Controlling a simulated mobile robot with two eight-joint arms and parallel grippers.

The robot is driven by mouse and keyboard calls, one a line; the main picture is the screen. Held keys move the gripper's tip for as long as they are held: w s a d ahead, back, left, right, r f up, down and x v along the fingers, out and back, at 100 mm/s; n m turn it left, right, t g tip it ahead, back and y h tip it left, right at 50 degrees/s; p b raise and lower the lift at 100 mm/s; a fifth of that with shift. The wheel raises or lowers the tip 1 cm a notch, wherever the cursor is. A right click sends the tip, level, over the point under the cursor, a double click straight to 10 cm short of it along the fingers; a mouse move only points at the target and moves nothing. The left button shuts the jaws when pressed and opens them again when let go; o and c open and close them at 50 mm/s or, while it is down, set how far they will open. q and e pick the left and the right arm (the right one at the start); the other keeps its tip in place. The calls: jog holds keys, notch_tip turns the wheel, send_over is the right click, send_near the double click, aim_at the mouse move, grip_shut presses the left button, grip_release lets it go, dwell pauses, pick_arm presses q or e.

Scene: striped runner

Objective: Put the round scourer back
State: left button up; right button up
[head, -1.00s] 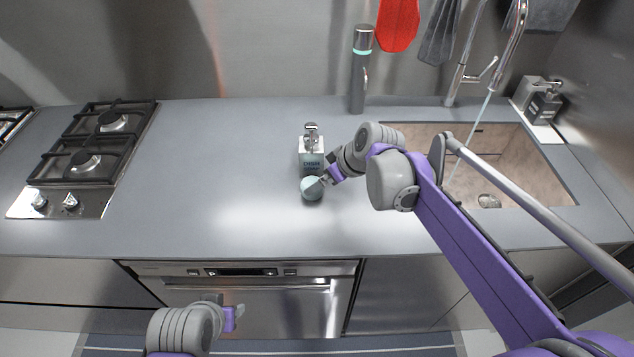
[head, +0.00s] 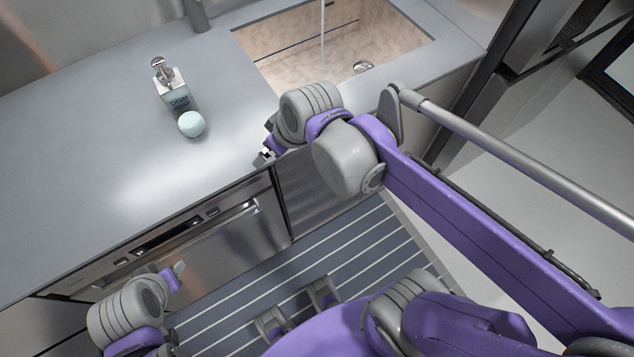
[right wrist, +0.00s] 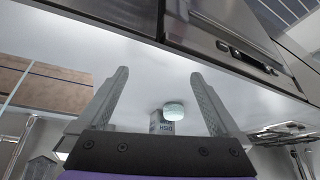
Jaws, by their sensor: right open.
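The round scourer (head: 192,124) is pale mint green and rests on the counter, close in front of the soap dispenser (head: 172,88). The dispenser is a pale bottle with dark lettering and a metal pump. My right gripper (head: 266,153) is near the counter's front edge, right of the scourer and apart from it. In the right wrist view its fingers (right wrist: 159,73) are spread and empty, with the scourer (right wrist: 174,110) seen beyond them. My left gripper (head: 178,273) is low in front of the oven, well away from the scourer; its jaw state is unclear.
The sink (head: 330,50) with running water is at the back right of the counter (head: 90,130). A tall grey cylinder (head: 196,14) stands behind the dispenser. The counter left of the scourer is clear. The oven front (head: 190,245) and striped runner (head: 330,255) lie below.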

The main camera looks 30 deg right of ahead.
jog(key=s+d+f+m+h, duration=0.2)
jog(key=s+d+f+m, duration=0.1)
jog(key=s+f, duration=0.4)
jog(key=s+d, duration=0.1)
jog(key=s, duration=0.2)
jog(key=shift+d+m, duration=0.3)
jog(key=shift+m, duration=0.1)
dwell(0.3)
